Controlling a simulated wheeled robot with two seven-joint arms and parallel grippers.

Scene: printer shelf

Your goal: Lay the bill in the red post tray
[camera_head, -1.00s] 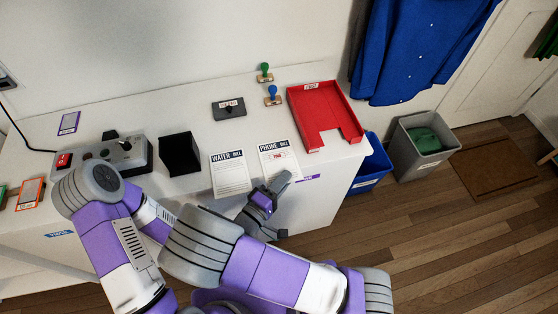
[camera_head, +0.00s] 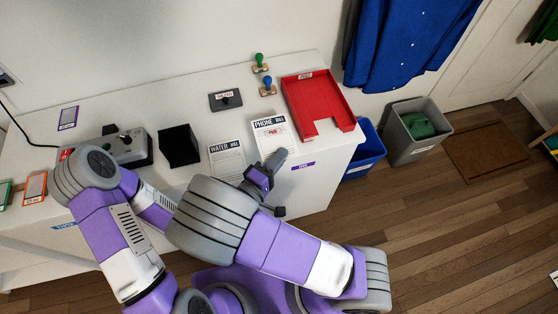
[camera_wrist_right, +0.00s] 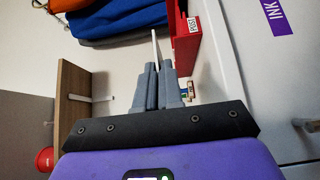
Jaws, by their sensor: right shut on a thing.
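The phone bill (camera_head: 272,142), a white sheet with a dark heading and red print, is held by my right gripper (camera_head: 277,160) at its near edge. It seems slightly raised above the desk. In the right wrist view the right gripper's fingers (camera_wrist_right: 158,85) are closed on the sheet, which shows as a thin pale edge (camera_wrist_right: 155,48). The red post tray (camera_head: 290,94) lies just right of and beyond the bill, with a notch in its front; its labelled end also shows in the right wrist view (camera_wrist_right: 183,52). My left gripper is not visible.
The water bill (camera_head: 227,172) lies left of the phone bill. A black open box (camera_head: 180,146), an ink pad (camera_head: 225,100) and green (camera_head: 260,64) and blue (camera_head: 268,86) stamps are on the desk. A blue bin (camera_head: 366,153) and grey bin (camera_head: 416,150) stand beyond its right end.

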